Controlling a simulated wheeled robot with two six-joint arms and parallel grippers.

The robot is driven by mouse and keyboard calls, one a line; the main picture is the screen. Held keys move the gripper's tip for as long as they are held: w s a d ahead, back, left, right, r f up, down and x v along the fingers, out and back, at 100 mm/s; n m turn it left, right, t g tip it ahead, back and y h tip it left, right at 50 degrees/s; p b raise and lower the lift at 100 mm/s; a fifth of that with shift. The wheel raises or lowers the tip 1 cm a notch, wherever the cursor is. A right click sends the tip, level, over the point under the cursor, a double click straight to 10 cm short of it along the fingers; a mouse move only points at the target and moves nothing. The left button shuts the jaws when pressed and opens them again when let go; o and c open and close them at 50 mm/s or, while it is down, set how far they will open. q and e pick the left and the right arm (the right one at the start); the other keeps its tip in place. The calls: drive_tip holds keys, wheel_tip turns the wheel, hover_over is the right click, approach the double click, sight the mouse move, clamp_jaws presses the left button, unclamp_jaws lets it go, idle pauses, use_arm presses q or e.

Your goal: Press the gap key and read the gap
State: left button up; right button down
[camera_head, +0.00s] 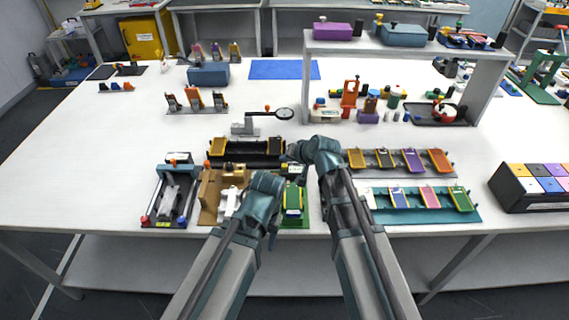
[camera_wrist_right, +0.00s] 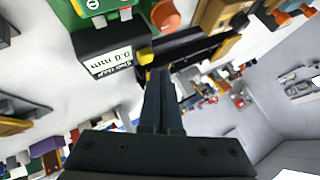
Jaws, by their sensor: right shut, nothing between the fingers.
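The gap gauge is a green unit (camera_head: 292,200) on the near side of the table. Its dark display box (camera_head: 292,168) is partly behind my right wrist. In the right wrist view the white display (camera_wrist_right: 108,62) is upside down and seems to read 0.0 mm; the smaller line is too small to read. A yellow key (camera_wrist_right: 145,56) sits at the box's edge. My right gripper (camera_wrist_right: 160,73) is shut and empty, its tips beside the yellow key; I cannot tell if they touch. My left gripper (camera_head: 272,240) hangs low before the table, its fingers unclear.
A brown fixture (camera_head: 209,196) and a dark tray (camera_head: 160,210) stand left of the gauge. A black rack (camera_head: 245,152) lies behind it. Trays of coloured cells (camera_head: 408,217) lie to the right.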

drive_tip(key=shift+r, duration=0.1)
use_arm(q)
wheel_tip(320, 180, up, 5)
drive_tip(key=p, duration=0.5)
use_arm(e)
wheel_tip(320, 180, up, 5)
drive_tip(key=shift+f, duration=0.1)
use_arm(q)
drive_tip(key=shift+f, duration=0.1)
use_arm(e)
drive_tip(key=shift+s+f, duration=0.1)
idle(0.3)
